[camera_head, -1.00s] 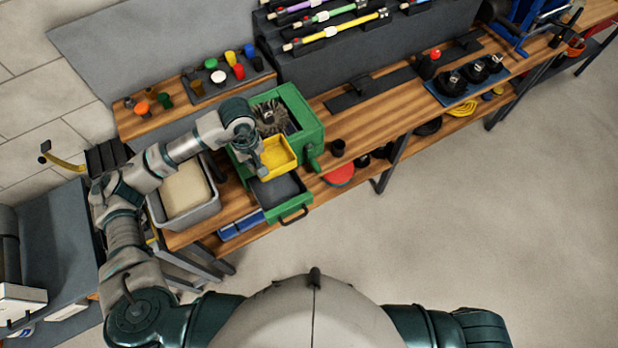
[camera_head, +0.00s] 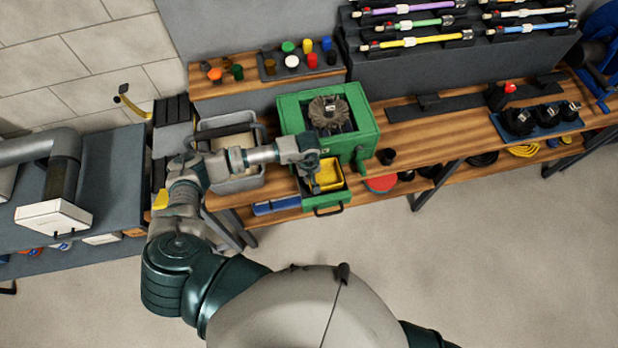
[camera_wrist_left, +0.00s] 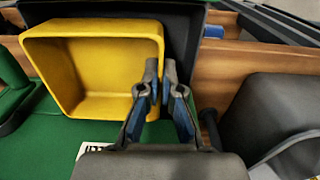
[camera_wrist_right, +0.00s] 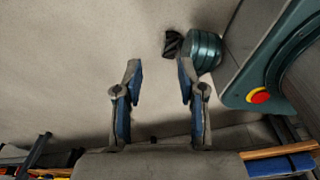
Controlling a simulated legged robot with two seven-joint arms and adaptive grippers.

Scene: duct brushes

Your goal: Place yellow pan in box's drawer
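The yellow pan (camera_head: 329,176) is over the pulled-out drawer (camera_head: 322,201) of the green box (camera_head: 362,143). I cannot tell whether it rests on the drawer floor or hangs just above it. In the left wrist view the pan (camera_wrist_left: 105,65) lies open side up, with the dark drawer interior (camera_wrist_left: 185,35) beside and behind it. My left gripper (camera_head: 313,184) is at the pan's left side; in its wrist view the fingertips (camera_wrist_left: 161,75) are close together around the pan's wall. My right gripper (camera_wrist_right: 160,78) is open and empty above the floor, outside the head view.
A round grey brush (camera_head: 328,112) sits on top of the box. A grey bin (camera_head: 226,132) stands left of the box, under my left arm. The floor in front is clear.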

